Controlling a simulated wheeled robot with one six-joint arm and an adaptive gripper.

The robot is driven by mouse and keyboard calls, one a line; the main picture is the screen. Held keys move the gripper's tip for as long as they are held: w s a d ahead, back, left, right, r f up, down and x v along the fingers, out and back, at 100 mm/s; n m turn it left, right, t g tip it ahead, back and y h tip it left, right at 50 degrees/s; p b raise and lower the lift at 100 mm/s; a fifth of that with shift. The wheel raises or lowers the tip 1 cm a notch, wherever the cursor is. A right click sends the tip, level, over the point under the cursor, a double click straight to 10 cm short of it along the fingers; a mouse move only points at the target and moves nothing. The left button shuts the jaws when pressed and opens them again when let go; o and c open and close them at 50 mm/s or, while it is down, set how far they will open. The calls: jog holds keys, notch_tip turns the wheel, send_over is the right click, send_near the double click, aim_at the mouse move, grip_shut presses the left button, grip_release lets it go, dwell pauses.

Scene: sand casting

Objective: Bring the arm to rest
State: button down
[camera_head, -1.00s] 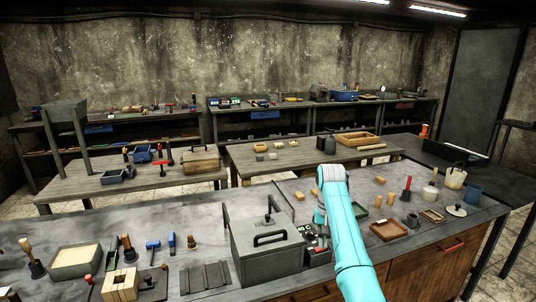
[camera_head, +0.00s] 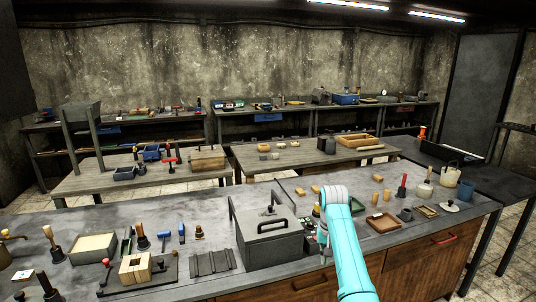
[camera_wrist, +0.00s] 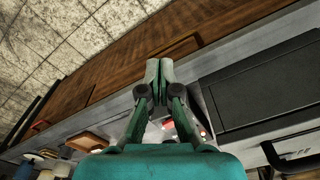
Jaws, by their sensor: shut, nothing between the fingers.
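My arm is teal with a pale joint and reaches over the front workbench (camera_head: 205,215) in the head view. My gripper (camera_wrist: 158,72) shows in the wrist view with its two dark green fingers together and nothing between them. It points toward the bench's front edge and the brown wooden cabinet front (camera_wrist: 120,65). In the head view the gripper (camera_head: 324,240) is small and partly hidden by my arm, just right of the grey lidded box (camera_head: 268,245). I cannot tell whether it touches anything.
The grey box stands close beside my arm, and its dark top (camera_wrist: 265,85) shows in the wrist view. Hand tools and a sand-filled box (camera_head: 93,247) lie left.

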jog(key=s+f+t, duration=0.2)
jog(key=s+f, duration=0.3)
jog(key=f, duration=0.6)
jog(key=s+f+t, duration=0.1)
jog(key=s+f, duration=0.3)
jog(key=f, duration=0.8)
jog(key=s+f+t, duration=0.1)
jog(key=s+f, duration=0.3)
jog(key=s, duration=0.3)
jog(key=s+f+n+t, duration=0.1)
jog(key=s+f, duration=0.2)
jog(key=s, duration=0.4)
jog(key=s+f+t, duration=0.2)
jog(key=s+f, duration=0.2)
jog(key=s, duration=0.3)
jog(key=s+r+t, duration=0.2)
jog(key=s+r, duration=0.2)
jog(key=s, duration=0.7)
jog(key=s+r+t, duration=0.1)
jog(key=s+r, duration=0.3)
jog(key=s, duration=0.7)
jog(key=s+r+t, duration=0.2)
jog(key=s+r, duration=0.5)
jog(key=r, duration=0.4)
jog(key=s+r+n+t, duration=0.1)
jog(key=s+r+t, duration=0.1)
jog(key=s+r, duration=0.5)
notch_tip(320, 180, up, 4)
jog(key=shift+s+r, duration=0.25)
